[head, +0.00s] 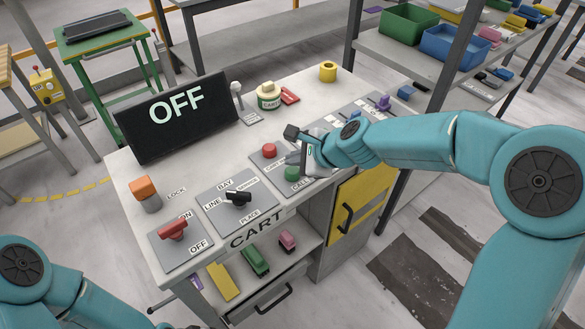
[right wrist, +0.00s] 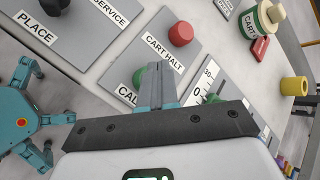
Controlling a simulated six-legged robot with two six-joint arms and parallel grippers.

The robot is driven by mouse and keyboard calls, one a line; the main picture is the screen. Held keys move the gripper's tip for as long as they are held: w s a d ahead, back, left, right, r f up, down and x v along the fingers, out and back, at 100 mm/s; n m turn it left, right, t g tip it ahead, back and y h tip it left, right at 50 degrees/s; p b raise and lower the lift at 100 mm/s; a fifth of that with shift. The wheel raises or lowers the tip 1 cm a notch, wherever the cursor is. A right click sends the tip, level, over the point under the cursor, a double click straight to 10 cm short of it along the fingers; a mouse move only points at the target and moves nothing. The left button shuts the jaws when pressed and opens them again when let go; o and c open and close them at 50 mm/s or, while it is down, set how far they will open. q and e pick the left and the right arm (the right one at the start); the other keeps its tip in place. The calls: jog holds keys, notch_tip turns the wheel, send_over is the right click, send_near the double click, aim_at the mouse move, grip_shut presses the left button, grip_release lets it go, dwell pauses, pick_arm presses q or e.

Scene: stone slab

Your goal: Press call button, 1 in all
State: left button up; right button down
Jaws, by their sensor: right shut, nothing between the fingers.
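The green call button (head: 292,172) sits on a grey plate with a CALL label on the console top. My right gripper (head: 293,158) is shut and empty, with its fingertips close beside the button. In the right wrist view the closed fingers (right wrist: 155,72) point at the plate and hide most of the button, and a green edge of it (right wrist: 139,77) shows at their left. I cannot tell whether the fingertips touch it. My left gripper is not in view; only part of the left arm shows at the lower left.
A red cart halt button (head: 269,150) stands just behind the call button. A black selector (head: 238,198), a red switch (head: 173,230) and an orange lock knob (head: 145,190) lie to the left. A dark display (head: 178,115) reads OFF. Sliders (head: 350,129) lie to the right.

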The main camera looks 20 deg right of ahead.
aim_at(295, 172)
jog(key=shift+f, duration=0.15)
jog(key=shift+f+b, duration=0.3)
jog(key=shift+b, duration=0.05)
jog(key=shift+f+b, duration=0.55)
jog(key=shift+f, duration=0.05)
dwell(0.9)
jog(key=shift+r, duration=0.15)
jog(key=shift+r+p, duration=0.85)
jog(key=shift+p, duration=0.15)
notch_tip(295, 172, up, 5)
jog(key=p, duration=0.5)
jog(key=shift+r, duration=0.1)
